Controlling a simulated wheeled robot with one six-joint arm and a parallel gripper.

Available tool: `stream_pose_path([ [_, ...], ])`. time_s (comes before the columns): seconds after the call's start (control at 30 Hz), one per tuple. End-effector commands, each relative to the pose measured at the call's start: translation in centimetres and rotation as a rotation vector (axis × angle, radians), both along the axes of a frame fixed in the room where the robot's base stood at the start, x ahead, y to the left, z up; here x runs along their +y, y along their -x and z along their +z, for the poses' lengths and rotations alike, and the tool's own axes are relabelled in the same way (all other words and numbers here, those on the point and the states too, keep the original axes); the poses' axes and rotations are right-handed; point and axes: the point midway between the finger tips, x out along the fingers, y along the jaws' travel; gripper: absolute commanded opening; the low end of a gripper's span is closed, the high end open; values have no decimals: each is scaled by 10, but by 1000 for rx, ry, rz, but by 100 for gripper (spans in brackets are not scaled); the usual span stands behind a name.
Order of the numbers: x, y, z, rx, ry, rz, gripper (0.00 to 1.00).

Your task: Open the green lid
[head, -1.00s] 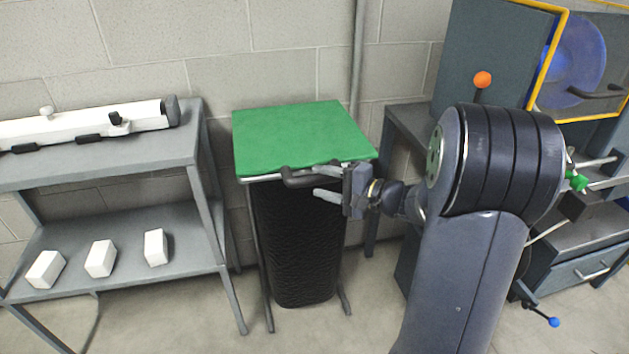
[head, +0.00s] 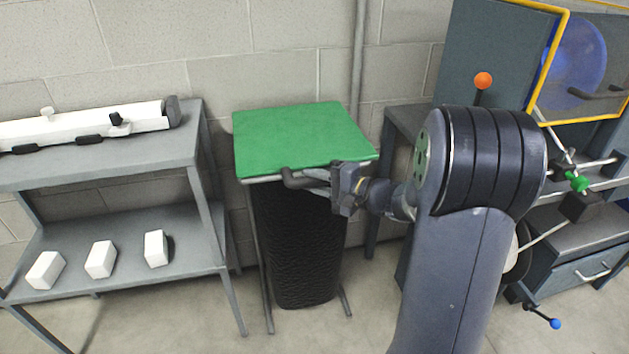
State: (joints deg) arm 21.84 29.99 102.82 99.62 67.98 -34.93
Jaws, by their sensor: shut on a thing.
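The green lid (head: 300,138) lies flat and closed on top of a stand with a black bin (head: 294,240) below it. A dark handle (head: 292,179) sits at the lid's front edge. My gripper (head: 318,180) is at this front edge, reaching in from the right, and is shut on the handle. My gripper's body hides the right end of the handle.
A grey shelf unit (head: 130,164) stands at the left with a white device (head: 85,125) on top and several white blocks below. A grey machine with an orange knob (head: 482,80) and a yellow-framed guard stands at the right. Bare floor lies in front of the bin.

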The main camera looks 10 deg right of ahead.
Motion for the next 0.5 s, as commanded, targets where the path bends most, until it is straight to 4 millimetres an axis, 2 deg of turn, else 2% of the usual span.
stream_pose_path([
  [0.13,0,0,0,1,1,0,0],
  [0.5,0,0,2,4,1,0,0],
])
